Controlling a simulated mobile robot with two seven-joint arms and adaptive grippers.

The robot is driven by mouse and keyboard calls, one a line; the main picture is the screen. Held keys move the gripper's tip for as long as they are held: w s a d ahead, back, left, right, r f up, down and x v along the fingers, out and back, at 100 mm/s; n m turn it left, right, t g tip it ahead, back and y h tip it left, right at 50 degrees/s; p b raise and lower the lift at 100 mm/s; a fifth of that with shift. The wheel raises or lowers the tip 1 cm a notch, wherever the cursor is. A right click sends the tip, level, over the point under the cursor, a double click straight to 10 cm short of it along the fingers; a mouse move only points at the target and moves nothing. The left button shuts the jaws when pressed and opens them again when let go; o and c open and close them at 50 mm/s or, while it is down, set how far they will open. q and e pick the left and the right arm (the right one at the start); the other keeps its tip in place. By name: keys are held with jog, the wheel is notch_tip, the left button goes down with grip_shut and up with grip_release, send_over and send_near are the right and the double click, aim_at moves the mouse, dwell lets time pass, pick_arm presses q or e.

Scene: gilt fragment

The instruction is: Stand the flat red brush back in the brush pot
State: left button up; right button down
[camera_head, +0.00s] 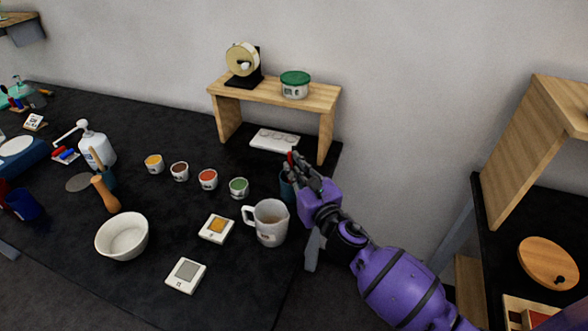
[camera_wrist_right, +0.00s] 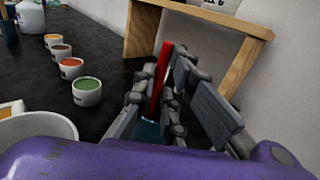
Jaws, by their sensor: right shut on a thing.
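My right gripper (camera_head: 300,172) is shut on the flat red brush (camera_wrist_right: 160,78), which stands nearly upright between the fingers in the right wrist view. Only a small red part of the brush (camera_head: 291,157) shows in the head view. A dark teal pot (camera_head: 286,187), which looks like the brush pot, stands by the table's right edge, partly hidden behind my gripper. Its teal side (camera_wrist_right: 148,131) also shows below the brush in the wrist view. The brush's lower end is hidden by the fingers, so I cannot tell whether it is inside the pot. My left gripper is not in view.
A white mug (camera_head: 268,222) stands close in front of the pot. A row of small paint cups, including a green one (camera_head: 239,187), lies to the left. A wooden riser (camera_head: 225,119) stands behind. A white bowl (camera_head: 122,237) is at the front left.

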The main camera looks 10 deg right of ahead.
jog(key=shift+f, duration=0.2)
jog(key=c, duration=1.8)
grip_release()
